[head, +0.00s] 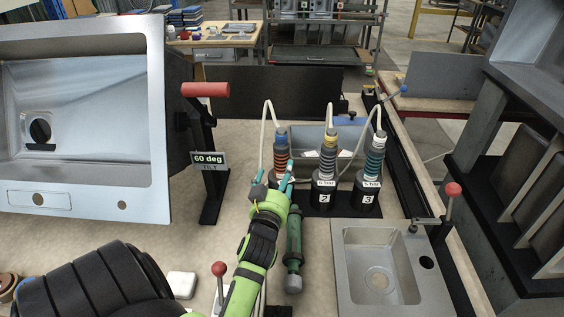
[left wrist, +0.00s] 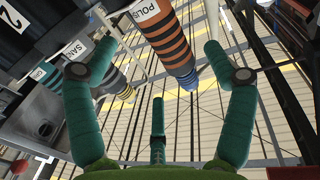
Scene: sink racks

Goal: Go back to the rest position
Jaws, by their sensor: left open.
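My left gripper (head: 273,186) is in the middle of the head view, its fingers pointing away from me at the tool stand. It is open, and its fingers spread wide in the left wrist view (left wrist: 160,62). The orange-banded tool (head: 281,150) stands upright just beyond the fingertips; its lower part is hidden behind the gripper. In the left wrist view this orange-banded tool (left wrist: 172,42), with a partly cut-off label, shows between the fingers. I cannot tell whether a finger touches it. My right gripper is in neither view.
Two more banded tools, yellow (head: 327,160) and teal (head: 374,158), stand to the right. A green cylindrical tool (head: 293,250) lies close beside my left wrist. A small steel sink (head: 350,290) is at front right; a tilted large sink (head: 155,120) with a red-handled clamp (head: 205,90) is left.

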